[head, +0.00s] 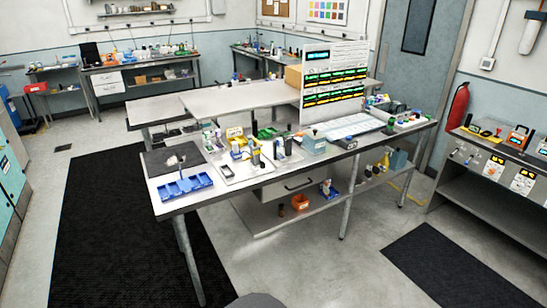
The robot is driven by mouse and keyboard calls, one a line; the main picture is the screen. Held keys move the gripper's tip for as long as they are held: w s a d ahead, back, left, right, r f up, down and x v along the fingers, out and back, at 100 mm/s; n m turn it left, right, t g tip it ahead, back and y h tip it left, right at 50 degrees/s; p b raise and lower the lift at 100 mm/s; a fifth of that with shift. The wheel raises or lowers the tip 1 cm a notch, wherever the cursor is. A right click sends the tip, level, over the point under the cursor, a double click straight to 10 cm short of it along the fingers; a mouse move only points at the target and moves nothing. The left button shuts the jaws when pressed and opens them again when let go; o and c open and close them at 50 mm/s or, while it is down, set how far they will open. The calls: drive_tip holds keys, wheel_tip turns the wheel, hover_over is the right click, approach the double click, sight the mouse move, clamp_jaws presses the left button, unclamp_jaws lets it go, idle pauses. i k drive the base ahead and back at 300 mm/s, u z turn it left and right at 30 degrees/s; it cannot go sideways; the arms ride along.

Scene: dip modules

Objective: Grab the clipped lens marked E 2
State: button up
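I see no lens that I can identify and no readable E 2 mark. The nearest workbench (230,200) stands in the middle of the head view and carries many small items. On its left end are a blue compartment tray (186,188) and a dark mat (172,160) with a pale object on it. To their right, a light tray (240,168) holds small upright pieces, too small to tell apart. My gripper is not in view.
An upright panel with lit displays (335,82) rises behind a white keyboard-like board (347,128). A lower shelf (285,212) holds an orange bin (300,203). A side bench (510,150) stands at right. Floor in front is clear, with dark mats (455,265).

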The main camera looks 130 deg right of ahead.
sight(279, 141)
drive_tip(key=z, duration=0.2)
drive_tip(key=i, duration=0.4)
drive_tip(key=z, duration=3.9)
